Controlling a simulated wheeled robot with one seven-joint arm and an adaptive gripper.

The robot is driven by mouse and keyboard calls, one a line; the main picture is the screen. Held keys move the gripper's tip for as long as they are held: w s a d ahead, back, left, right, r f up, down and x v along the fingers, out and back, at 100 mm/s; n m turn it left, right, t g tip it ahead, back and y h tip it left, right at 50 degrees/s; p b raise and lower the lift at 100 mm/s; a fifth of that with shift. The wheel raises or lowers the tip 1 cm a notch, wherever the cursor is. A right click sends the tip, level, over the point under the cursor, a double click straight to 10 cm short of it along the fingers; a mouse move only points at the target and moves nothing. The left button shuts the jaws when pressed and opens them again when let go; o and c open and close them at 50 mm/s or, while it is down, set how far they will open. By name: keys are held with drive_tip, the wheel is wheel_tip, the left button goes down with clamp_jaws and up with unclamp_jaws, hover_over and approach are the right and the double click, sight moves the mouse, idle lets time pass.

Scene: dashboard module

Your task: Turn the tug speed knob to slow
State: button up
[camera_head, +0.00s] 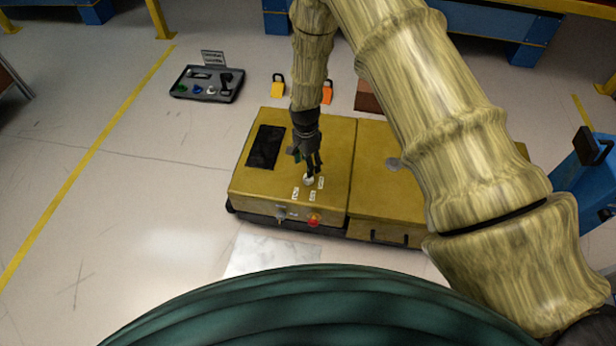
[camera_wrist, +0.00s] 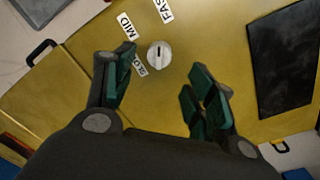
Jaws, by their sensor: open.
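The speed knob is a small round white dial (camera_wrist: 158,54) with a dark mark, on top of the yellow tug (camera_head: 240,185). In the wrist view the mark runs roughly up the picture, toward the FAST label (camera_wrist: 163,10), partly cut off. The MID label (camera_wrist: 125,26) is up and left of the knob, and the SLOW label (camera_wrist: 140,66), partly hidden by a finger, is at its lower left. My gripper (camera_wrist: 160,76) is open, with green-padded fingers either side of the knob's line. In the head view my gripper (camera_head: 311,166) is just above the knob; contact cannot be told.
A dark panel (camera_head: 265,147) lies flat on the tug's left part. A red button (camera_head: 314,220) and a silver switch (camera_head: 280,215) are on its front. A black tray (camera_head: 207,84) and yellow and orange padlocks stand behind. Floor at left is clear.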

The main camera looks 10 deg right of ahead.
drive_tip(key=f+b, duration=0.1)
drive_tip(key=f, duration=0.6)
drive_tip(key=shift+s, duration=0.2)
drive_tip(key=c, duration=1)
